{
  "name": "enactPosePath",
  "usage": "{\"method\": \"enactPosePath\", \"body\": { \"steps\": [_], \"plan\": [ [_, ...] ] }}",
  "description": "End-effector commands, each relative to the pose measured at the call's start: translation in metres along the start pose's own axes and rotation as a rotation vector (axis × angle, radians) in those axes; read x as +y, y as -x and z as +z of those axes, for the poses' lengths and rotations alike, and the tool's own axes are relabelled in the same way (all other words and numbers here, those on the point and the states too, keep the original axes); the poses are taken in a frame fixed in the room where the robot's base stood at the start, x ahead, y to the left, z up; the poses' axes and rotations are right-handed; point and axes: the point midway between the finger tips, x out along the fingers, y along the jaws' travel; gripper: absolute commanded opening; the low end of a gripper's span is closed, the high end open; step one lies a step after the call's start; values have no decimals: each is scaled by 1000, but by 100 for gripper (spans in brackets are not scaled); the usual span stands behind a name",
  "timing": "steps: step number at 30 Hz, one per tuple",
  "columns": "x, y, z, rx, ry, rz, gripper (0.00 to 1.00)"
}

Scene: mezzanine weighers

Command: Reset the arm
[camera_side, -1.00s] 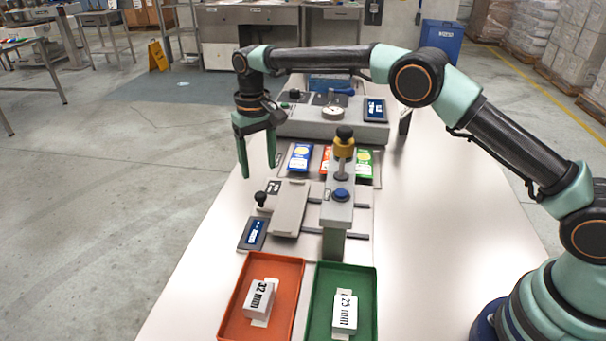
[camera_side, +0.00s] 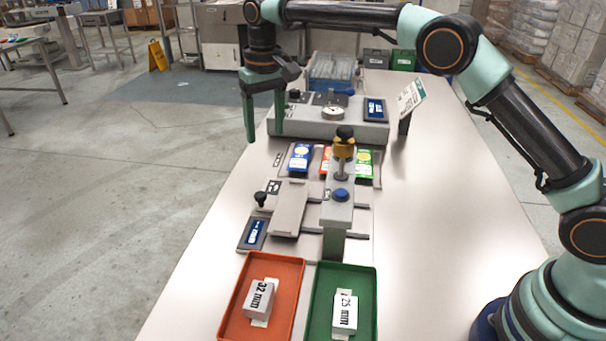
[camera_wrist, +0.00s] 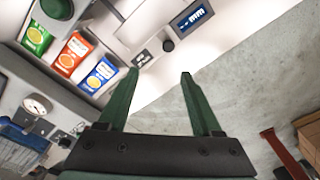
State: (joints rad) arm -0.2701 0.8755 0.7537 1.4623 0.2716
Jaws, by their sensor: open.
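My gripper (camera_side: 264,122) is open and empty in the side view, raised above the table's left edge beside the grey gauge unit. In the wrist view my gripper (camera_wrist: 160,80) shows two green fingers spread apart with nothing between them. Below the fingers are the table's edge and the concrete floor. My arm reaches across from its base at the lower right.
The table (camera_side: 440,200) holds a gauge unit (camera_side: 312,127), a press with a yellow collar (camera_side: 344,150), blue (camera_side: 300,157) and green (camera_side: 364,163) packets, an orange tray (camera_side: 296,262) and a green tray (camera_side: 370,275). A sign (camera_side: 411,97) stands behind. The table's right side is clear.

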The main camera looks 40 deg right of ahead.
Motion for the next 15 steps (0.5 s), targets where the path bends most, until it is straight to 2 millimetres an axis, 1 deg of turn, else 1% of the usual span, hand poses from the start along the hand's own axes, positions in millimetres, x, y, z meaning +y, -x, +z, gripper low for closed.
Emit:
{"method": "enactPosePath", "body": {
  "steps": [1,6,11,15],
  "plan": [
    [8,16,4,20,-3,-5,66],
    [34,55,25,81,-3,-16,66],
    [59,83,53,138,-2,-22,66],
    [79,100,83,189,-2,-24,66]
  ]
}}
